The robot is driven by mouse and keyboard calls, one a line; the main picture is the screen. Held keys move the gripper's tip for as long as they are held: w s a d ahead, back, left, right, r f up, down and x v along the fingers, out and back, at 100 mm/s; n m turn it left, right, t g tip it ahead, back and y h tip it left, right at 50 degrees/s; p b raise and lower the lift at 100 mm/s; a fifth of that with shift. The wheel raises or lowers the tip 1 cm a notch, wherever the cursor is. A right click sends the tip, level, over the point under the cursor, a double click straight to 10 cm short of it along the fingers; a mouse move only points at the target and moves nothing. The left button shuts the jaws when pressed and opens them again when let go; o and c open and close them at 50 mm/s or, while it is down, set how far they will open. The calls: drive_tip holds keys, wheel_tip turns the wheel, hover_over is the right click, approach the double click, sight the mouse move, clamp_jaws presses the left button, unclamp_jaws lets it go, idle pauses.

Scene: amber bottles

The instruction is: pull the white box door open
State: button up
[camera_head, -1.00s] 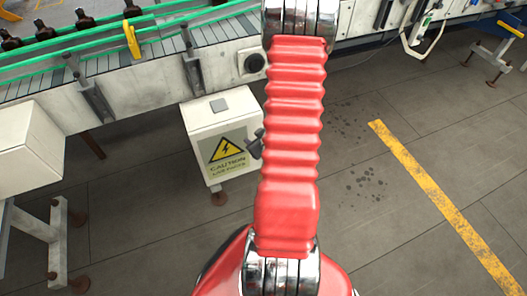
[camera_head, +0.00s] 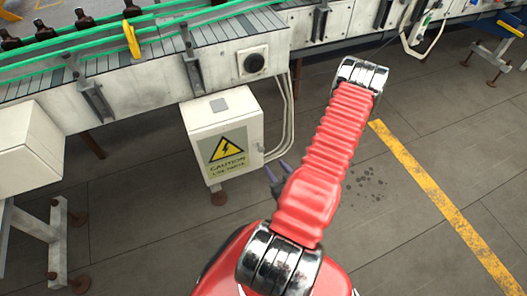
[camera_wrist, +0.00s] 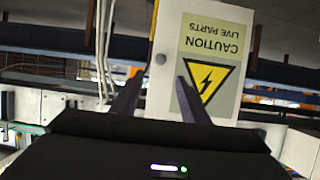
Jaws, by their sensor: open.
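The white box (camera_head: 222,138) hangs beneath the conveyor in the head view, its door shut, with a yellow lightning sign and a caution label on the front. In the wrist view the box door (camera_wrist: 240,58) appears upside down, with a small round knob or lock (camera_wrist: 160,59) near its left edge. My gripper (camera_head: 277,172) is open and empty, just right of and below the box in the head view, apart from it. In the wrist view my two fingers (camera_wrist: 158,90) point toward the door, one on each side of its knob edge.
A conveyor (camera_head: 150,62) with green rails and dark bottles runs above the box. White cables (camera_head: 287,115) run down the box's right side. Another white cabinet (camera_head: 28,150) stands at the left. The floor around a yellow stripe (camera_head: 440,205) is clear.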

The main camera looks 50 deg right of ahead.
sight(262, 150)
drive_tip(key=shift+w, duration=0.1)
drive_tip(key=x, duration=1.3)
drive_tip(key=shift+w+d+f, duration=0.2)
drive_tip(key=shift+w, duration=0.05)
drive_tip(key=shift+c, duration=0.6)
drive_tip(key=c, duration=0.9)
clamp_jaws()
drive_tip(key=shift+d, duration=0.1)
